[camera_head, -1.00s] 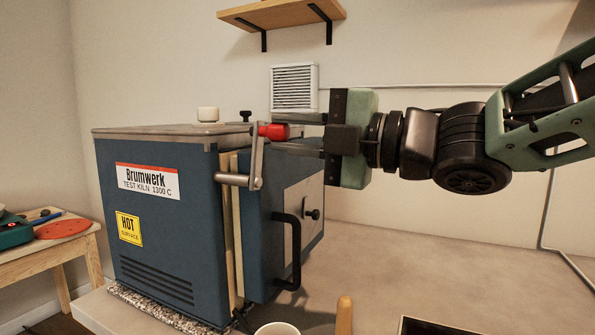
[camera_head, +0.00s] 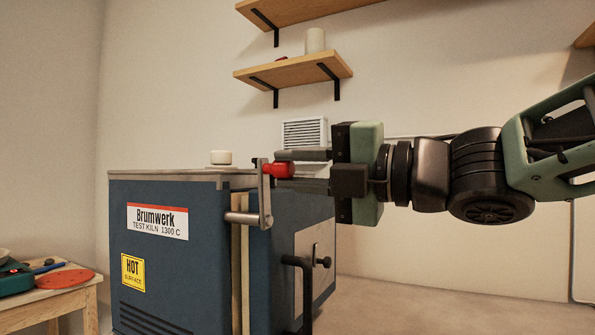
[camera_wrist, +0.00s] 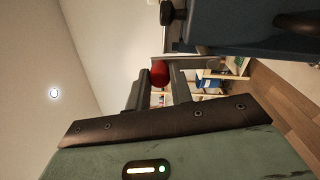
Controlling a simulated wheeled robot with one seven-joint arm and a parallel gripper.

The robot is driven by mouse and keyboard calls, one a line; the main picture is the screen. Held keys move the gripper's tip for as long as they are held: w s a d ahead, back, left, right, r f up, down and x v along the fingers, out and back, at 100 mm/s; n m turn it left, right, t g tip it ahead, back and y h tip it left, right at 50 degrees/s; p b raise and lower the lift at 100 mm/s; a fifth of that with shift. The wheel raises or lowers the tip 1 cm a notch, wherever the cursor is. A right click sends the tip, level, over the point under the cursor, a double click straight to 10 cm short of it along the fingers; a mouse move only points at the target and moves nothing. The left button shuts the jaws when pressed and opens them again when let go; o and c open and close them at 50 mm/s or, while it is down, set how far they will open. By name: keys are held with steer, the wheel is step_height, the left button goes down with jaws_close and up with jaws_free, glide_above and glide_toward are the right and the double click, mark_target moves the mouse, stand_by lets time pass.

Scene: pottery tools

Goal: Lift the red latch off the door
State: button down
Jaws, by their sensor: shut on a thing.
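The blue kiln (camera_head: 180,265) stands at the left of the head view. Its latch is a grey metal lever (camera_head: 265,200) with a red grip (camera_head: 278,170) at its upper end. The lever stands upright from a metal rod (camera_head: 240,217) across the door seam. The kiln door (camera_head: 285,225) appears shut. My gripper (camera_head: 284,171) comes in from the right and is shut on the red grip, one finger above and one below.
A black door handle (camera_head: 300,285) stands out below the latch. A white cup (camera_head: 221,157) rests on the kiln top. A wall shelf (camera_head: 295,72) hangs above my gripper. A side table (camera_head: 60,300) is at the lower left.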

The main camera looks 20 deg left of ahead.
steer(key=c, duration=1.2)
jaws_free()
steer(key=shift+s, duration=0.1)
steer(key=shift+c, duration=0.2)
steer(key=s+d+f, duration=0.1)
steer(key=d, duration=1.6)
steer(key=shift+s+d+b, duration=0.15)
steer(key=shift+d+b, duration=0.05)
steer(key=shift+b, duration=0.15)
